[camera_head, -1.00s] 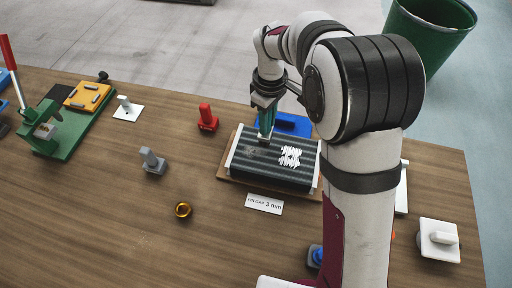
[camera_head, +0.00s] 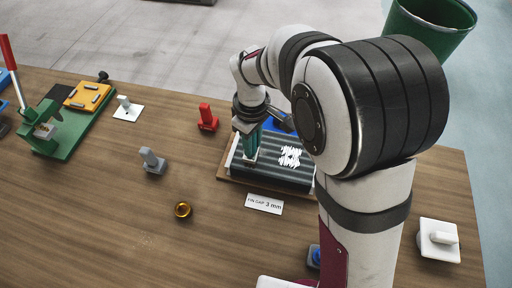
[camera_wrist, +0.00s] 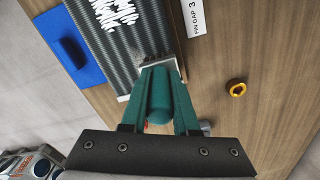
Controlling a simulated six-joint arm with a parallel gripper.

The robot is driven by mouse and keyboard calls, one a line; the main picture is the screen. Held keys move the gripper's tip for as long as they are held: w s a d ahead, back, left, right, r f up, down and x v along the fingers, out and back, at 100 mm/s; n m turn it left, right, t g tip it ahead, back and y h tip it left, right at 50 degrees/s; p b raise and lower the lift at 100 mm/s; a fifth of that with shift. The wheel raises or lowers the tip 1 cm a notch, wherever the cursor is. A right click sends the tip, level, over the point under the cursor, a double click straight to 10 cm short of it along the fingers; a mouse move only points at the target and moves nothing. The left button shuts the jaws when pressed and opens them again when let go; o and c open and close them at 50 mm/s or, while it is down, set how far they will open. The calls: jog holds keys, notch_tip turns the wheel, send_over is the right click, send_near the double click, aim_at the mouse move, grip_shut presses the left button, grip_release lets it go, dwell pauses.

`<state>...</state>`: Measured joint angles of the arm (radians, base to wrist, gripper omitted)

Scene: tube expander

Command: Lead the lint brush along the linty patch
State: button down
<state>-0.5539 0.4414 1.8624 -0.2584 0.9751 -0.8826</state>
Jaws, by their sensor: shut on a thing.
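A dark finned block (camera_head: 270,174) lies on a wooden board in the head view. The white linty patch (camera_head: 289,156) is on its ridged top, right of centre. It also shows at the top of the wrist view (camera_wrist: 118,12). My gripper (camera_head: 247,152) is over the left end of the block, left of the patch and apart from it. In the wrist view my gripper (camera_wrist: 160,85) has its teal fingers shut around the rounded teal handle of the lint brush (camera_wrist: 158,98). The pale brush head is at the block's end; I cannot tell whether it touches the fins.
A blue pad with a dark handle (camera_wrist: 75,55) lies beside the block. A "FIN GAP 3 mm" card (camera_head: 264,203) lies in front. A red piece (camera_head: 207,118), grey piece (camera_head: 153,161) and brass ring (camera_head: 182,210) stand to the left, with bare table between.

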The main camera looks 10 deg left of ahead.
jog(key=shift+f, duration=0.6)
jog(key=shift+f, duration=0.2)
jog(key=w, duration=0.6)
jog(key=shift+w, duration=0.3)
notch_tip(320, 180, up, 2)
jog(key=shift+r, duration=0.15)
jog(key=c, duration=1.3)
grip_release()
jog(key=shift+c, duration=0.2)
grip_shut()
